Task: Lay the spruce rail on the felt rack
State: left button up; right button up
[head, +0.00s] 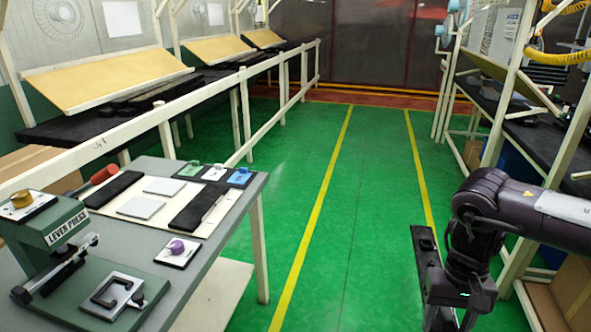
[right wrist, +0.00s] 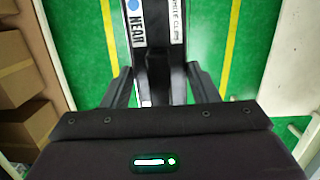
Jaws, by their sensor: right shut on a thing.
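My right gripper (head: 440,292) is over the floor at the right of the head view, shut on a long dark rail (head: 424,245). In the right wrist view the gripper (right wrist: 162,88) has one finger on each side of the rail (right wrist: 158,60). The rail carries a blue and white label reading NEAR and a white label about white clips. What looks like the felt rack is a pale board (head: 172,203) with two black strips and two grey squares, lying on the table at left. The rail is well apart from it. My left gripper is not in view.
A green lever press (head: 60,235) stands at the table's (head: 215,250) near left. Small cards with coloured knobs (head: 215,172) lie along the far edge, and one with a purple knob (head: 177,249) in front. Shelving (head: 500,190) stands close at right. The green aisle (head: 335,215) is clear.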

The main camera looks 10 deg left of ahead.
aim_at(161, 212)
jog(key=i+u, duration=0.25)
jog(key=i, duration=0.25)
jog(key=i+l+u, duration=0.2)
jog(key=i, duration=0.3)
jog(key=i+u, duration=0.25)
jog(key=i, duration=0.2)
jog(key=i+j+u, duration=0.1)
jog(key=u, duration=0.35)
jog(key=i+u, duration=0.3)
jog(key=u, duration=0.15)
jog(key=i+l+u, duration=0.15)
jog(key=u, duration=0.35)
jog(key=i+l+u, duration=0.2)
jog(key=u, duration=0.25)
jog(key=i, duration=0.05)
